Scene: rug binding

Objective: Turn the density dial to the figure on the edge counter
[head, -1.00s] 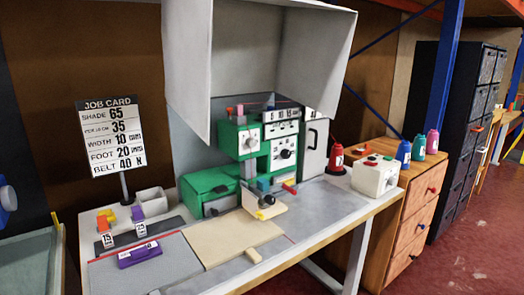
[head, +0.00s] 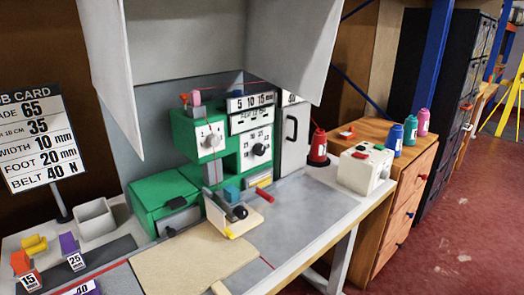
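The green machine (head: 184,128) stands at the back of the bench. A white panel on its left block carries a small dark dial (head: 211,139). A second white panel to its right carries a larger black dial (head: 259,149) with small marks around it. I cannot tell which is the density dial, nor read their settings. Above the black dial are a strip reading 5 10 15 (head: 251,101) and a white plate (head: 249,119) with print too small to read. I cannot pick out the edge counter for certain. Neither gripper is in view.
The job card (head: 36,135), cut off at left, shows 65, 35, 10 mm, 20 mm and 40 N. A grey hood (head: 185,40) overhangs the machine. A white box (head: 363,170) and red spool (head: 318,148) stand right. The grey bench top (head: 310,205) has free room.

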